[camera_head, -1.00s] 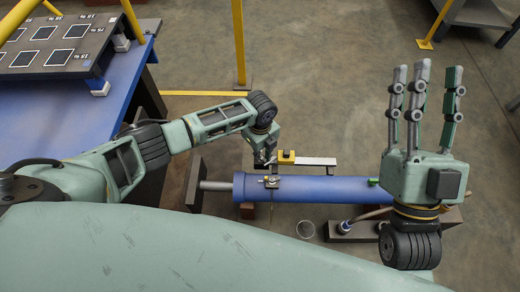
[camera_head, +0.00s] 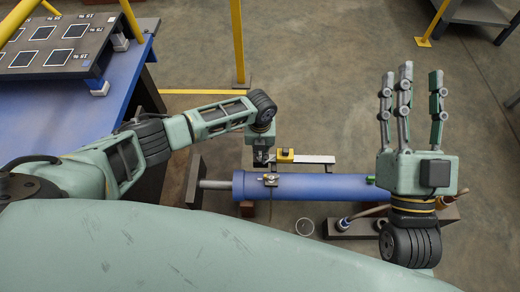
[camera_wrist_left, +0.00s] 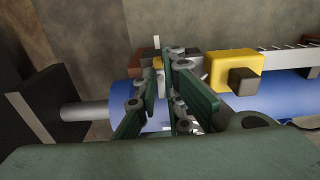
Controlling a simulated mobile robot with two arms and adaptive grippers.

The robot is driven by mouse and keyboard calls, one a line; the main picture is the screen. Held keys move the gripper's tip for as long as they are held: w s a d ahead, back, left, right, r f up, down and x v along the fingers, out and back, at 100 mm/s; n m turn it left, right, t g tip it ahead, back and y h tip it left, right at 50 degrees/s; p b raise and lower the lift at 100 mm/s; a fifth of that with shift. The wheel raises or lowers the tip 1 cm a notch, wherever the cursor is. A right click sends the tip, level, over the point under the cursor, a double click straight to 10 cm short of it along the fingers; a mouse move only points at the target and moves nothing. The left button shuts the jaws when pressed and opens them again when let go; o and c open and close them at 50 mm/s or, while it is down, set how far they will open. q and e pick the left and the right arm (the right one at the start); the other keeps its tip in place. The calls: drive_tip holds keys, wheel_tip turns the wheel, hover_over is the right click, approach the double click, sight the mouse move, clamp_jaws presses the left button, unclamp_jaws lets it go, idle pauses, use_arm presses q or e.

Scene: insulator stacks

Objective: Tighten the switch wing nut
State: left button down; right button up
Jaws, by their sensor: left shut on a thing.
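My left gripper (camera_head: 262,162) is over the left part of the blue cylinder, beside the yellow switch block (camera_head: 286,156). In the left wrist view its green fingers (camera_wrist_left: 167,68) are closed around a small brass-coloured piece (camera_wrist_left: 158,62), which appears to be the wing nut; the fingers hide most of it. The yellow block also shows in the left wrist view (camera_wrist_left: 232,68), just right of the fingers. A small metal and brass fitting (camera_head: 271,180) sits on top of the cylinder in the head view. My right gripper (camera_head: 409,95) is open and empty, its fingers pointing up.
The blue cylinder (camera_head: 320,186) lies horizontally with its rod toward a dark end block (camera_head: 193,182). A flat metal strip (camera_head: 315,159) runs right from the yellow block. A blue table (camera_head: 90,115) with a marked panel stands at left. Floor beyond the cylinder is open.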

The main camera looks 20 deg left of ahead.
sight(260, 153)
use_arm(q)
drive_tip(key=shift+s, duration=0.1)
idle(0.4)
drive_tip(key=c, duration=1.9)
unclamp_jaws()
drive_tip(key=shift+o, duration=0.2)
wheel_tip(260, 153, up, 12)
